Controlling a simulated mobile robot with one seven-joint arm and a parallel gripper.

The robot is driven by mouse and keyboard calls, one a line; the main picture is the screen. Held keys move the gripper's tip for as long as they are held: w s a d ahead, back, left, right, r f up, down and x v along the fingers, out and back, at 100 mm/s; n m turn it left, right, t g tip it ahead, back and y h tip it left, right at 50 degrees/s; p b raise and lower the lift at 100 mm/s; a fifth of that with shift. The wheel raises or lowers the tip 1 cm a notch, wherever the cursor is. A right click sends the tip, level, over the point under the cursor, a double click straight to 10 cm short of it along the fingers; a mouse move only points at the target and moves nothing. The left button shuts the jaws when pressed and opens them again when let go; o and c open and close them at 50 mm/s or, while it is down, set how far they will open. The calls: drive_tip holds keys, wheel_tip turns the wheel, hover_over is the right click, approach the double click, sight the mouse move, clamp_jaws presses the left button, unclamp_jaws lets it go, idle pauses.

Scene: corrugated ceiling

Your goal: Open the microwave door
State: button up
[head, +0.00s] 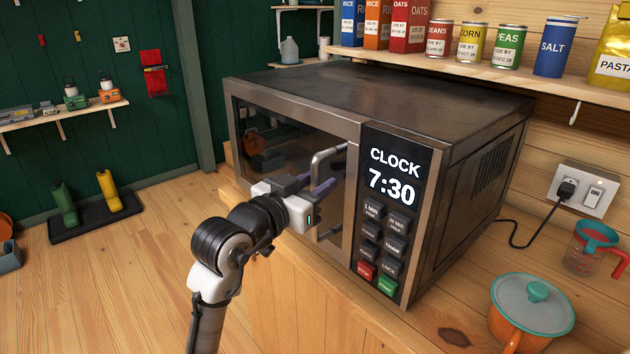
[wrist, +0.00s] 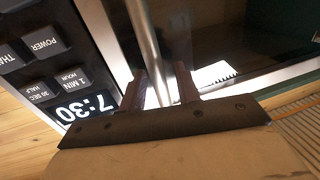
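The microwave (head: 400,95) stands on a wooden counter, with its dark glass door (head: 270,135) closed flush in the front. The metal bar handle (head: 330,154) is upright on the door's right side, next to the control panel (head: 385,215) showing 7:30. My gripper (head: 312,184) is at the handle, in front of the door, and covers part of the bar. In the wrist view, the handle (wrist: 147,45) runs between the two dark fingers of my gripper (wrist: 163,88). The fingers are apart, and a gap shows between the bar and the right finger.
A shelf (head: 500,70) with cans and boxes hangs above the microwave. An orange pot with a teal lid (head: 533,304) and a measuring cup (head: 592,250) stand on the counter at right. The wooden floor (head: 120,270) at left is mostly clear.

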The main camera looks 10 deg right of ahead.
clamp_jaws()
drive_tip(key=shift+a, duration=0.15)
